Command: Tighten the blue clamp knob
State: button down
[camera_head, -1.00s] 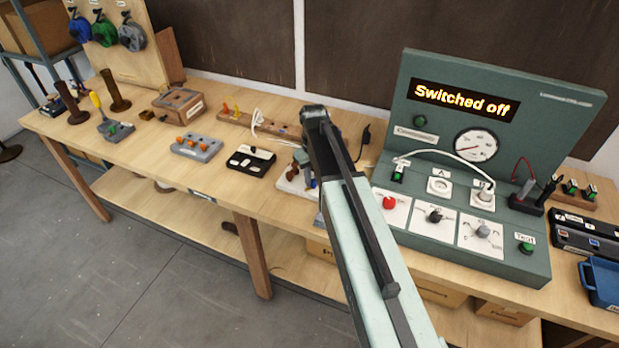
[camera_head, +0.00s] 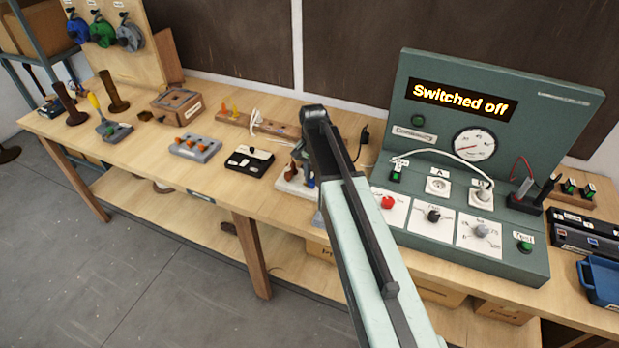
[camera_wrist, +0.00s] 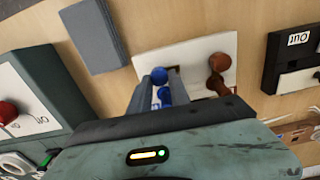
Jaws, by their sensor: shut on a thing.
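The blue clamp knob (camera_wrist: 159,75) sits between the fingers of my gripper (camera_wrist: 162,83) in the wrist view. My gripper is shut on it, with one finger on each side. A second blue part shows just below it between the fingers. The knob is at the left side of a white base plate (camera_wrist: 200,68). In the head view the plate (camera_head: 285,185) lies on the bench beside my arm, which hides most of my gripper and the knob.
A brown knob (camera_wrist: 222,61) stands on the same plate, close to the right finger. A grey block (camera_wrist: 95,38) lies to the upper left. The green test panel (camera_head: 400,255) reads "Switched off". A black switch box (camera_head: 250,161) stands left of the plate.

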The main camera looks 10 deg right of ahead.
jog(key=m, duration=0.4)
jog(key=shift+s+a, duration=0.1)
jog(key=shift+s, duration=0.05)
jog(key=m, duration=0.9)
jog(key=shift+m, duration=0.3)
jog(key=shift+r+m, duration=0.1)
jog(key=shift+m, duration=1.8)
jog(key=c, duration=1.5)
grip_release()
